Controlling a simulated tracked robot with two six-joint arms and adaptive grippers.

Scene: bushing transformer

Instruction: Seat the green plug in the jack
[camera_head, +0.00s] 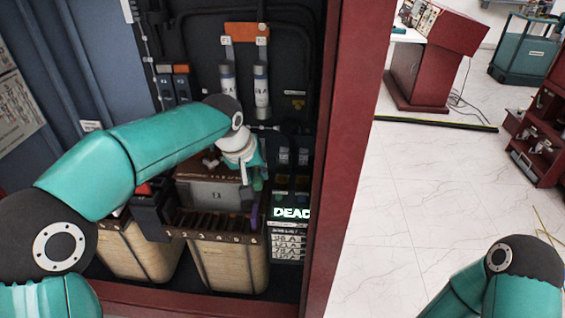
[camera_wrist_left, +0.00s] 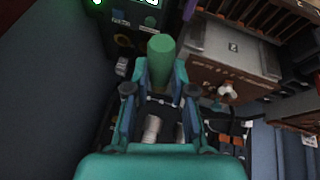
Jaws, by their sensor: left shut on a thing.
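The green plug (camera_wrist_left: 161,52) stands out between the fingertips of my left gripper (camera_wrist_left: 160,75) in the left wrist view, and the gripper is shut on it. In the head view my left gripper (camera_head: 253,170) is inside the cabinet, right of the grey EA box, with the green plug (camera_head: 257,184) just below it. A dark panel (camera_head: 290,190) with the lit word DEAD stands to the right. In the wrist view this panel has small round sockets (camera_wrist_left: 122,41), and the plug is apart from them. I cannot tell which socket is the jack. My right gripper is not in view.
Two fuse-like cylinders (camera_head: 261,90) hang above. The red cabinet edge (camera_head: 345,150) bounds the right side; open floor lies beyond.

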